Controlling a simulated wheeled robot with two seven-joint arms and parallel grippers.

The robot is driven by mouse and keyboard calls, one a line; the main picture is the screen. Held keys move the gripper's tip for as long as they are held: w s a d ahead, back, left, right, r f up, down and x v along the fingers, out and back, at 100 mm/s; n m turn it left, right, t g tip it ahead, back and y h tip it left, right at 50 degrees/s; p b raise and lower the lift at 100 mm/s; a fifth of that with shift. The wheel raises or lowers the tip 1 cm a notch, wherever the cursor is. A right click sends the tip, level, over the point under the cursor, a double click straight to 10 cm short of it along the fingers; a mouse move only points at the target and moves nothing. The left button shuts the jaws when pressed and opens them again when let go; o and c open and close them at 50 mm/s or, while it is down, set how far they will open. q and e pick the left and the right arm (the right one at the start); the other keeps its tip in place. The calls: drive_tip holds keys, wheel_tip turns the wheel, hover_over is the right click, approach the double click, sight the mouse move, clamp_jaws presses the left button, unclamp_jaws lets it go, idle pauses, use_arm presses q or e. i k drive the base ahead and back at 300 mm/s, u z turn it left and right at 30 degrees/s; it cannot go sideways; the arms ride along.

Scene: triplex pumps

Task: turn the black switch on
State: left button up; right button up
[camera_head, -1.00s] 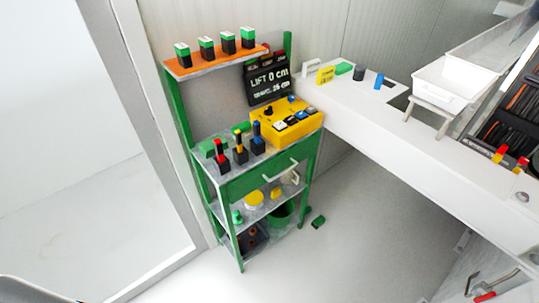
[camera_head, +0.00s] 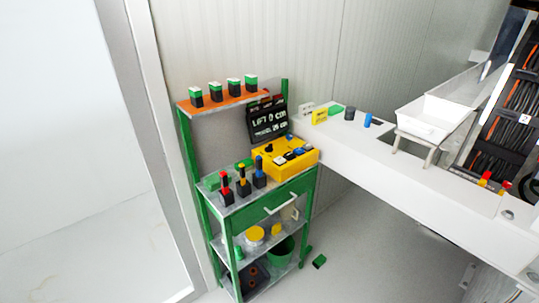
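A yellow control box (camera_head: 284,167) sits on the middle top of a green rack. It carries a small black switch or knob (camera_head: 268,148) at its back left, a blue one near its back, and several dark, white and blue keys on its front. Which of these is the task's black switch, and its position, are too small to tell. A black sign (camera_head: 268,120) behind the box reads "LIFT 0 cm" with a blurred second line. Neither of my grippers is in view.
The green rack (camera_head: 239,217) has a drawer handle, and pieces with red, yellow and blue tops (camera_head: 242,182) left of the box. Green-topped blocks (camera_head: 215,92) line its orange shelf. A white bench (camera_head: 420,176) with a white tray (camera_head: 434,118) adjoins at right. Open floor lies in front.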

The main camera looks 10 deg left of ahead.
sight(268, 148)
drive_tip(key=k, duration=0.95)
drive_tip(key=z, duration=0.8)
drive_tip(key=i, duration=1.75)
drive_tip(key=u, duration=0.65)
